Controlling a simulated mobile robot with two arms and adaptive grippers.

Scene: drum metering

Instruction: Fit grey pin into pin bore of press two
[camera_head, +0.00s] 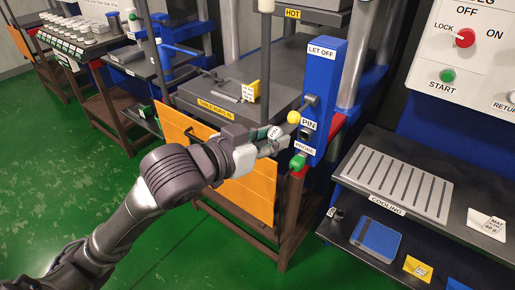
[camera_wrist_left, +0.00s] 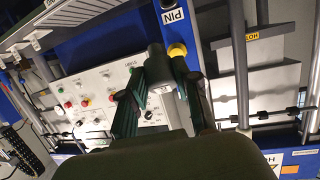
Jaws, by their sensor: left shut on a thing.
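My left gripper (camera_head: 272,144) reaches in from the left to the front of the blue press panel (camera_head: 322,85). In the left wrist view its two fingers (camera_wrist_left: 160,92) are shut on the grey pin (camera_wrist_left: 157,62), a dark grey cylinder between the fingertips. The pin points toward the blue panel with the PIN label (camera_wrist_left: 173,16). In the head view the PIN label (camera_head: 308,124) sits just right of the fingertips, below a dark fitting (camera_head: 309,102). The bore opening is not clear, and I cannot tell whether the pin touches it. My right gripper is not in view.
A yellow knob (camera_head: 293,117) sits close beside the fingertips, with a green button (camera_head: 298,162) below. The grey press plate (camera_head: 240,85) carries a yellow tag. The cooling rack (camera_head: 393,180) stands at right. An orange panel (camera_head: 240,185) hangs below the arm.

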